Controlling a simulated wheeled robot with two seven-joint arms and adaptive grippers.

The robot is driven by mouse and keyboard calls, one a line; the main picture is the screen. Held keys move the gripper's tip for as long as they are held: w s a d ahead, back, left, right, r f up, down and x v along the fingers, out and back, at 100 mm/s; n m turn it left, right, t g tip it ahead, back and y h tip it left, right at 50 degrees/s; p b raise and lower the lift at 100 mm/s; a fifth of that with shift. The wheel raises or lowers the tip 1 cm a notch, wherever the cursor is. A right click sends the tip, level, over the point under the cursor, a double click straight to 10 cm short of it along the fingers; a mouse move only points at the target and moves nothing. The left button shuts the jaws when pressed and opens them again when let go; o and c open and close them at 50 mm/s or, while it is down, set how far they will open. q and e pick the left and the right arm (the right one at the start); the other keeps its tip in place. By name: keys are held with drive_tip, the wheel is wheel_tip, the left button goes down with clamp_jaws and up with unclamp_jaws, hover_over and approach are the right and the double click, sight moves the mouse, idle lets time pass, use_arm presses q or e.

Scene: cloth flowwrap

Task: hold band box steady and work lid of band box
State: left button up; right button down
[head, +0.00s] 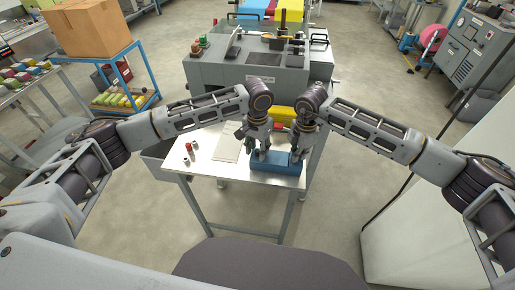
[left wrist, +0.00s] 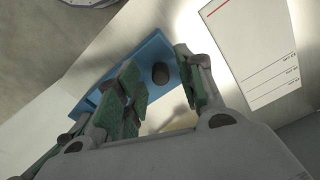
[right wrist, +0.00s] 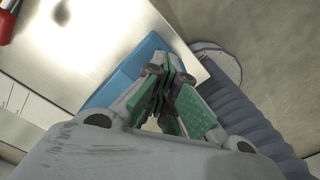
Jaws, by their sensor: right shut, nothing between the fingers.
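The blue band box (head: 278,179) sits at the right front of the small table, and also shows in the left wrist view (left wrist: 150,50) and right wrist view (right wrist: 125,72). A dark round knob (left wrist: 160,74) shows by its blue surface in the left wrist view; I cannot make out the lid's edge. My left gripper (head: 261,154) is over the left part of the box, its green-padded fingers (left wrist: 165,95) apart. Whether they touch the box is unclear. My right gripper (head: 297,157) is at the box's right part, its fingers (right wrist: 168,95) together and empty.
A pale sheet (head: 226,148) lies left of the box on the table (head: 203,172). A red item (head: 189,147) and small pieces stand further left. A grey machine (head: 225,72) is behind the table. The table's front left is clear.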

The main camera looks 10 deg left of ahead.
drive_tip(key=shift+s+d+f, duration=0.1)
drive_tip(key=shift+s+f, duration=0.05)
drive_tip(key=shift+f, duration=0.2)
use_arm(q)
clamp_jaws()
drive_tip(key=a, duration=1)
unclamp_jaws()
